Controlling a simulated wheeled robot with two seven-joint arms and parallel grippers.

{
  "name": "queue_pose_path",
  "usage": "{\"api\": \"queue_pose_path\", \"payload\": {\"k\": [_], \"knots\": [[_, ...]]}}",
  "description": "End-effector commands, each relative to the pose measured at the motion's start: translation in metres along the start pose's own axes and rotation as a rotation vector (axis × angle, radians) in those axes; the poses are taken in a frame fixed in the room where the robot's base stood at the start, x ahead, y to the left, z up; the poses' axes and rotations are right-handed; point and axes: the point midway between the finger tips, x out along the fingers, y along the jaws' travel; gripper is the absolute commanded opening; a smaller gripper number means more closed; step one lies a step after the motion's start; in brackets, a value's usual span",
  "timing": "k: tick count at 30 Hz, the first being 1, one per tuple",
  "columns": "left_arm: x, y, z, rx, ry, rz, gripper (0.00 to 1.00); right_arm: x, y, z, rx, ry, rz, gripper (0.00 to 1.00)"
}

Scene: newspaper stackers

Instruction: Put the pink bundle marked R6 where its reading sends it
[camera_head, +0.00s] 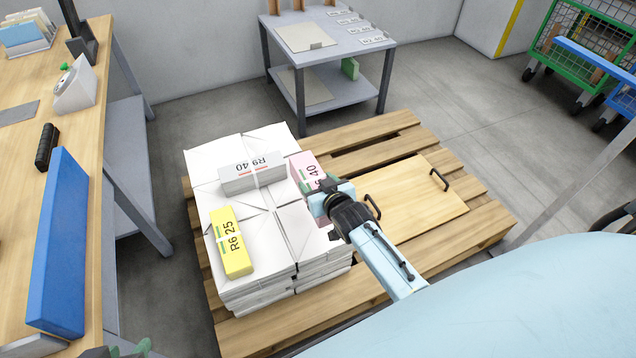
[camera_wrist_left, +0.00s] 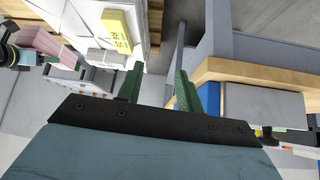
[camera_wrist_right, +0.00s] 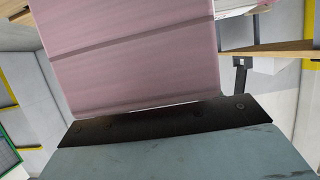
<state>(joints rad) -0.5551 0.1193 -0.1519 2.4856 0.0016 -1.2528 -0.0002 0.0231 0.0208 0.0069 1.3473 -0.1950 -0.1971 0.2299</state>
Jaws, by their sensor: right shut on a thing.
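The pink bundle (camera_head: 303,168) is at the right side of the white stack, its label partly hidden by my right gripper (camera_head: 326,203); "40" is readable. My right gripper is shut on it. In the right wrist view the pink bundle (camera_wrist_right: 130,50) fills the upper middle, and it also shows in the left wrist view (camera_wrist_left: 48,42). I cannot tell whether it touches the stack. My left gripper (camera_head: 128,347) is at the bottom left edge of the head view; in the left wrist view its green fingers (camera_wrist_left: 160,88) are apart and empty.
White bundles (camera_head: 262,225) are stacked on a wooden pallet (camera_head: 390,130). A yellow R6 25 bundle (camera_head: 231,241) and a grey-white R9 40 bundle (camera_head: 253,176) lie on top. A board with handles (camera_head: 415,195) lies right. A bench (camera_head: 100,110), grey table (camera_head: 345,42) and green cage cart (camera_head: 575,45) stand around.

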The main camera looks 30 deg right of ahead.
Motion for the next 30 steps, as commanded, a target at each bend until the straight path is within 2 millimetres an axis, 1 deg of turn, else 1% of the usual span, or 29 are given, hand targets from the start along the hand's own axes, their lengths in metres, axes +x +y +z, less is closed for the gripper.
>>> {"api": "queue_pose_path", "payload": {"k": [1,7,13,19,30], "knots": [[0.000,0.000,0.000,0.000,-0.001,0.000,0.36,0.001,0.000,-0.005,0.000,0.011,-0.001,0.00],[-0.002,-0.001,0.006,-0.001,-0.035,-0.003,0.36,-0.001,0.000,-0.005,0.001,0.012,-0.001,0.00],[-0.006,-0.004,0.023,-0.005,-0.127,-0.010,0.36,-0.003,0.000,-0.004,0.001,0.013,-0.001,0.00],[0.001,0.000,0.001,0.000,-0.002,0.000,0.36,0.001,0.000,0.003,0.001,0.013,-0.001,0.00],[0.003,0.007,-0.037,0.006,0.206,0.017,0.36,0.005,0.000,0.013,0.000,0.013,-0.001,0.00]]}}
